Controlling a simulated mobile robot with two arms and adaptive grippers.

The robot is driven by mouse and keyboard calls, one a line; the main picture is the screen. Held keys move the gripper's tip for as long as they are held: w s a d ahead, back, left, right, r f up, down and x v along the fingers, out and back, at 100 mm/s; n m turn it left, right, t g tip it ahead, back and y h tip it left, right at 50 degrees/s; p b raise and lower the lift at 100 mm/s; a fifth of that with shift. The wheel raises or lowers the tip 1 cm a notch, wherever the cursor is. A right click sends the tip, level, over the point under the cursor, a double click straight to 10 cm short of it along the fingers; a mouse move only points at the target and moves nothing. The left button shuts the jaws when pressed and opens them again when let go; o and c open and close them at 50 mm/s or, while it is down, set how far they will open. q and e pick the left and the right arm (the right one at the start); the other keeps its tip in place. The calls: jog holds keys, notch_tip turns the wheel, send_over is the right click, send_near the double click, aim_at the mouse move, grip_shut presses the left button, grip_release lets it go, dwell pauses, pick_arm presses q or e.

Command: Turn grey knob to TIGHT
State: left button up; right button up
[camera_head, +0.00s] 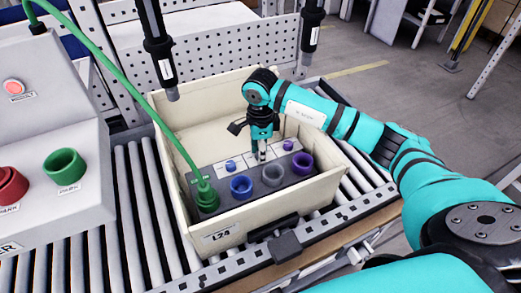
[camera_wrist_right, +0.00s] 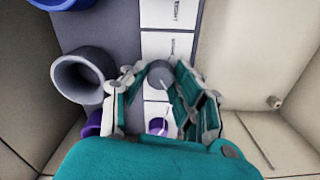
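The grey knob (camera_wrist_right: 160,74) is round and sits on a white label strip on the panel in the crate; in the head view my right gripper hides it. My right gripper (camera_head: 262,152) points down at the panel. In the right wrist view the fingers of this gripper (camera_wrist_right: 160,82) are on both sides of the grey knob, very close to it. Whether they touch it is unclear. A line on the knob's top slants, but I cannot read which marking it points to. My left gripper is not in view.
The beige crate (camera_head: 208,238) stands on rollers. Its panel has a green plug with cable (camera_head: 206,196), a blue socket (camera_head: 241,186), a grey socket (camera_head: 273,174) and a purple socket (camera_head: 300,163). A blue knob (camera_head: 230,165) and purple knob (camera_head: 288,145) flank my gripper. Black tools (camera_head: 160,55) hang behind.

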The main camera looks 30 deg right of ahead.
grip_shut()
jog(key=shift+f+n+b, duration=0.1)
jog(key=shift+n+b, duration=0.4)
jog(key=shift+b, duration=0.3)
jog(key=o, duration=0.8)
grip_release()
notch_tip(320, 180, up, 12)
jog(key=shift+r, duration=0.15)
